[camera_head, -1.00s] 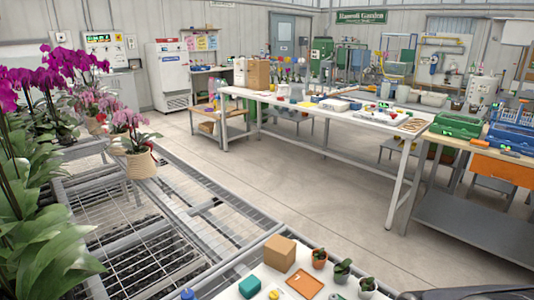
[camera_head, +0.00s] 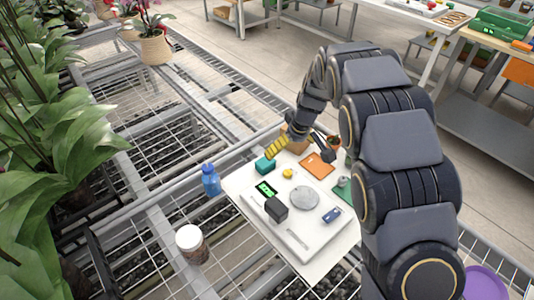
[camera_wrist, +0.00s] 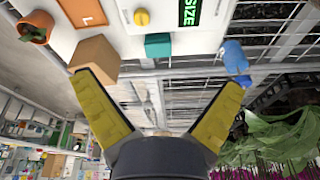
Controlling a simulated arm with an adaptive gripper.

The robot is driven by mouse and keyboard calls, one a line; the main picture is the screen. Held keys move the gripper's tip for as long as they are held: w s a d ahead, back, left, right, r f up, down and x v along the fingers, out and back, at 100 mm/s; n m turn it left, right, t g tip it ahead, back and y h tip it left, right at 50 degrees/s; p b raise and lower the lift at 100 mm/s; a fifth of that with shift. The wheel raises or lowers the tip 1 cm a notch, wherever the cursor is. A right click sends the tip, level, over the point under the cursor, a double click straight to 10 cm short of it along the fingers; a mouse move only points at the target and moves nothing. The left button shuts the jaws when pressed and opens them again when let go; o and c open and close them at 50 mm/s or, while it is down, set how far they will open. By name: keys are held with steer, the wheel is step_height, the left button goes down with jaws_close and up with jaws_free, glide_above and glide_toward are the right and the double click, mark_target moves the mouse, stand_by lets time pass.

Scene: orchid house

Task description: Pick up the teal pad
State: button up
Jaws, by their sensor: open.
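The teal pad (camera_head: 265,165) looks like a small thick block. It lies on the far left part of the white board (camera_head: 238,184). In the wrist view the teal pad (camera_wrist: 158,45) shows ahead of the fingertips, between their lines and apart from them. My gripper (camera_head: 297,155) is open and empty, with yellow finger pads. In the head view it hangs over the far end of the board, just right of the teal pad. The wrist view shows my gripper (camera_wrist: 157,80) with its fingers spread wide.
A cardboard box (camera_wrist: 95,60) stands close to one finger. A blue bottle (camera_head: 210,180) and a white-lidded jar (camera_head: 191,243) stand left of the board.

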steer(key=n+t+y, duration=0.1)
steer(key=n, duration=0.1)
glide_above(267, 162)
steer(key=s+d, duration=0.1)
steer(key=s, duration=0.1)
steer(key=f, duration=0.9)
steer(key=shift+d+f, duration=0.1)
steer(key=shift+d, duration=0.1)
steer(key=shift+x, duration=4)
steer(key=shift+c, duration=0.3)
steer(key=c, duration=1.1)
